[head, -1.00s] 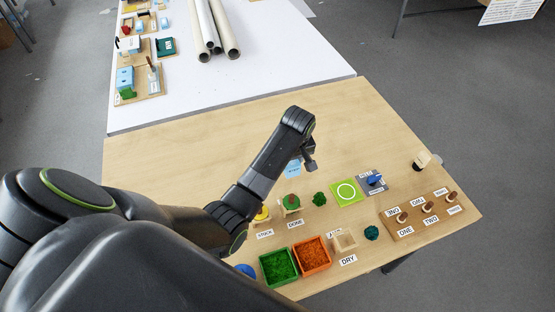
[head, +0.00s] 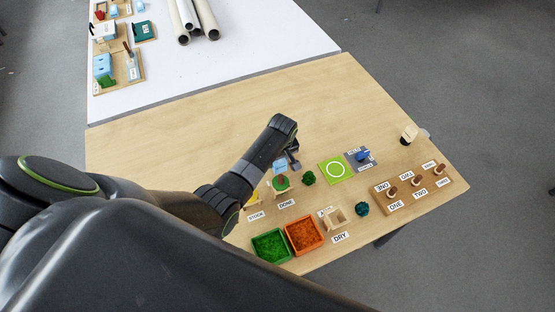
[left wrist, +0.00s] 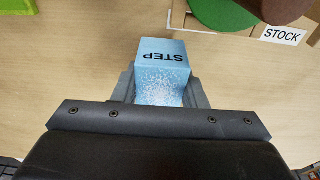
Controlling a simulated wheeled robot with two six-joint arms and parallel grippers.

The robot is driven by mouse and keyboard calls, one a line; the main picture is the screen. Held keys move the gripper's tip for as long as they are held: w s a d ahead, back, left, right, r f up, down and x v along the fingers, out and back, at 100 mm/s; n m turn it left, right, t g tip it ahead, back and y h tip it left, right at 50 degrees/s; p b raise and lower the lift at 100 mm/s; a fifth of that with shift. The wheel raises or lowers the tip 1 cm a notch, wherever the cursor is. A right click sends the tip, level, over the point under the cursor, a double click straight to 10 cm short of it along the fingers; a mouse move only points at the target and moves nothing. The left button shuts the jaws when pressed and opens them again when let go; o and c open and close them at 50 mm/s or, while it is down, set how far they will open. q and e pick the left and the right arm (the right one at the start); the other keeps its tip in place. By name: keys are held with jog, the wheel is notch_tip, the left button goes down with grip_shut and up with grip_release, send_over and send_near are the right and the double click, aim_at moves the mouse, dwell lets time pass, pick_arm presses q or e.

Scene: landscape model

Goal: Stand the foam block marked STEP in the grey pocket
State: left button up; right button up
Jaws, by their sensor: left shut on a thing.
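The pale blue foam block marked STEP (left wrist: 162,70) sits between the two fingers of my left gripper (left wrist: 162,92) in the left wrist view. The gripper is shut on it, and its STEP face shows with the letters upside down. In the head view the block (head: 280,165) is partly hidden by my left gripper (head: 291,162), behind the stand at the DONE label. A grey square piece (head: 371,162) with a blue item on it lies to the right of the gripper; I cannot make out a pocket in it. My right gripper is not in view.
A green mat with a white ring (head: 325,175) lies left of the grey piece. Green (head: 271,262) and orange (head: 304,251) trays, a DRY holder (head: 334,233) and a pegged board (head: 448,184) stand nearer the front edge. The table's far part is clear.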

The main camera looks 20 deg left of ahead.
pick_arm(q)
jog(key=shift+f, duration=0.2)
jog(key=shift+f, duration=0.15)
jog(key=o, duration=0.9)
